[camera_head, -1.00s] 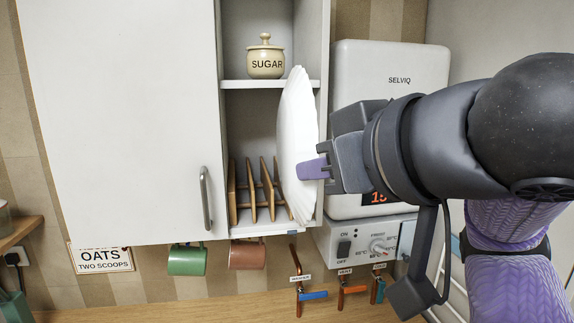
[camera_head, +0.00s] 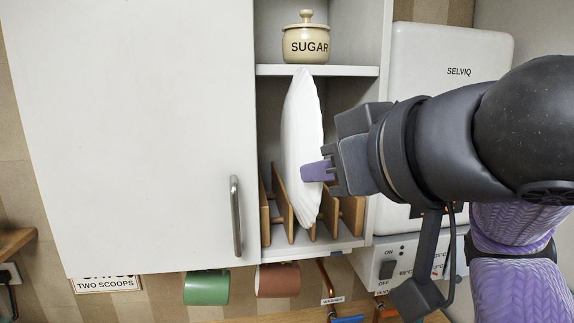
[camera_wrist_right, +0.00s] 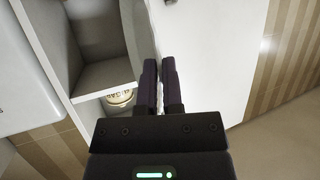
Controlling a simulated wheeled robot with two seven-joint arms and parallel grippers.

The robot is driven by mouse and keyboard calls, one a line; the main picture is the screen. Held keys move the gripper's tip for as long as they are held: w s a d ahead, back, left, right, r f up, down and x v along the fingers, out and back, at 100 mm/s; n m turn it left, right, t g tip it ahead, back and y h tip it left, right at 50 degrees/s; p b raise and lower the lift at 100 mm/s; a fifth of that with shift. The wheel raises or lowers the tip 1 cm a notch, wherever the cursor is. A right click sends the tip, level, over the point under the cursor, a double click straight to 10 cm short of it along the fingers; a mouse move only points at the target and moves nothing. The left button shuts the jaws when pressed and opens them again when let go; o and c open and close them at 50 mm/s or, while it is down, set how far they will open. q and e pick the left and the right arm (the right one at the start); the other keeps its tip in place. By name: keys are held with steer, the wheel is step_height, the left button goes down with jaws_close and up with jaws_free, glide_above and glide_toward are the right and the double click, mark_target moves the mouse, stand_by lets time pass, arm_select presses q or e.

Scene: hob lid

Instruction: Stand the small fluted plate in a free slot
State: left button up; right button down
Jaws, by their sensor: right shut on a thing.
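The small fluted plate (camera_head: 300,140) is white with a wavy rim. It is upright and edge-on in the head view, in front of the open cupboard shelf. My right gripper (camera_head: 318,171) is shut on its right side; the fingers (camera_wrist_right: 161,88) also show in the right wrist view, with part of the plate (camera_wrist_right: 138,35) beside them. A wooden rack (camera_head: 345,215) with upright dividers stands on the lower shelf behind the plate. The plate hides the rack's middle, and I cannot tell whether its lower edge is inside a slot. My left gripper is not in view.
A sugar pot (camera_head: 306,40) stands on the upper shelf (camera_head: 330,71). A closed white door (camera_head: 130,130) with a handle (camera_head: 236,215) is on the left. Green (camera_head: 206,287) and brown (camera_head: 278,279) mugs hang below. A white appliance (camera_head: 450,60) stands right.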

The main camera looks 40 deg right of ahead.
step_height(320, 180, down, 8)
steer(key=r+b, duration=0.1)
steer(key=b, duration=0.6)
steer(key=w+d+p, duration=0.1)
steer(key=w+p, duration=0.1)
steer(key=p, duration=0.1)
steer(key=w+d+p, duration=0.1)
steer(key=w+p, duration=0.1)
steer(key=w, duration=0.1)
steer(key=w+d+p, duration=0.1)
steer(key=w+p, duration=0.1)
steer(key=p, duration=0.1)
steer(key=shift+w+d+f+p, duration=0.15)
steer(key=shift+w+d+p, duration=0.05)
steer(key=shift+d+p, duration=0.1)
steer(key=shift+w+d+f+p, duration=0.15)
steer(key=shift+w+d+p, duration=0.15)
steer(key=shift+w, duration=0.25)
steer(key=shift+w+d+f+p, duration=0.1)
steer(key=shift+w+d+p, duration=0.05)
steer(key=shift+w+d, duration=0.35)
steer(key=w+d+f, duration=0.1)
steer(key=w+d, duration=0.2)
steer(key=w, duration=0.3)
steer(key=w+d+f+b, duration=0.1)
steer(key=w+d, duration=0.2)
steer(key=w, duration=0.3)
steer(key=shift+d+f, duration=0.25)
steer(key=shift+f, duration=0.05)
